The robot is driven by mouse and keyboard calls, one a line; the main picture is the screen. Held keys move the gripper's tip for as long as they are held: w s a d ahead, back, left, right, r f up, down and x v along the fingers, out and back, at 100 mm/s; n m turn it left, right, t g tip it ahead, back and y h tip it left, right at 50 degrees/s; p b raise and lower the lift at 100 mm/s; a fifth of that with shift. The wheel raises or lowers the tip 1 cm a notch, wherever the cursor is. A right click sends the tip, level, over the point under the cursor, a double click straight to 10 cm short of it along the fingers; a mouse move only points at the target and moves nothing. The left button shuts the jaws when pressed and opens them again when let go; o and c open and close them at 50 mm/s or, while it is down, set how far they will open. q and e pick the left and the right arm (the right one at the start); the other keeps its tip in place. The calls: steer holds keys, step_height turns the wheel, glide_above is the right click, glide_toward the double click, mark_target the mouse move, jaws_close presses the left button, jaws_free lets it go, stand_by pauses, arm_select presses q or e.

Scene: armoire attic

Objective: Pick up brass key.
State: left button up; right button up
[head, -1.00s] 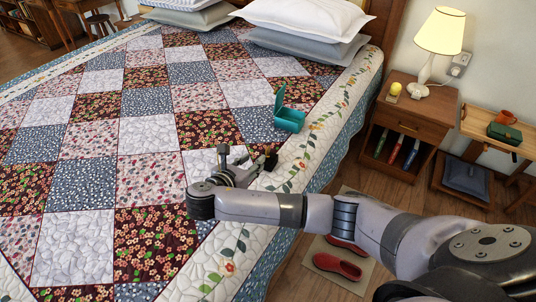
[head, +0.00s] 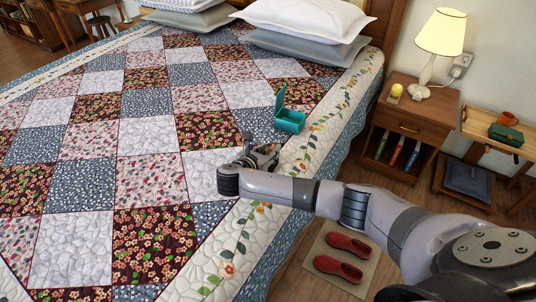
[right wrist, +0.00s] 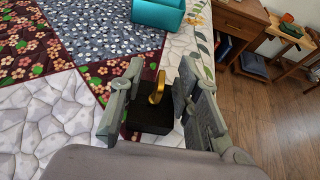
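A brass key (right wrist: 157,87) stands upright on a small black block (right wrist: 151,116) in the right wrist view. The block rests on the quilt. My right gripper (right wrist: 161,72) is open, its grey fingers apart on either side of the key and block, with a gap visible on both sides. In the head view the right gripper (head: 262,157) is low over the bed, and it largely hides the key and block. My left gripper is not in view.
An open teal box (head: 290,119) sits on the patchwork quilt (head: 151,166) just beyond the gripper; it also shows in the right wrist view (right wrist: 157,15). A nightstand (head: 419,113) with a lamp (head: 438,42) stands right of the bed. Red shoes (head: 337,268) lie on the floor.

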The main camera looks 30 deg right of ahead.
jaws_close()
stand_by(0.5)
